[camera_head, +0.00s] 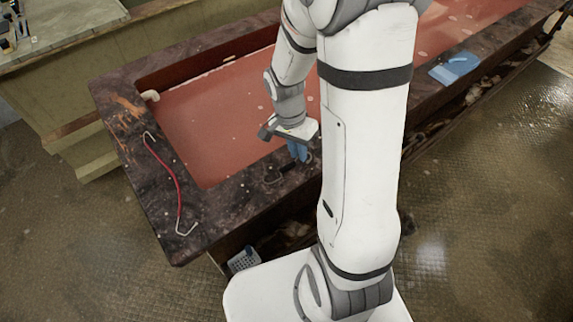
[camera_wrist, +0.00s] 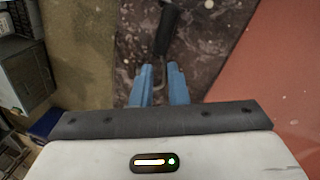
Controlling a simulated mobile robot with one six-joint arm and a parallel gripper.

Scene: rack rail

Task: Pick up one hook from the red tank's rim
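The red tank (camera_head: 225,110) has a wide dark, stained rim (camera_head: 215,205). A hook with a red grip and bare bent metal ends (camera_head: 176,180) lies along the left part of the rim. A dark hook (camera_head: 272,180) lies on the near rim, beside my gripper (camera_head: 299,152). In the wrist view, its black grip (camera_wrist: 167,32) and thin metal part show just past and between my blue fingertips (camera_wrist: 160,72). My gripper points down at the rim, with a gap between its fingers. Contact with the hook cannot be made out.
A blue object (camera_head: 455,67) lies on the rim at the right. A pale pipe end (camera_head: 151,96) sticks out at the tank's left inner corner. A grey basket (camera_head: 244,259) stands below the near rim. A bench (camera_head: 60,50) stands at the upper left.

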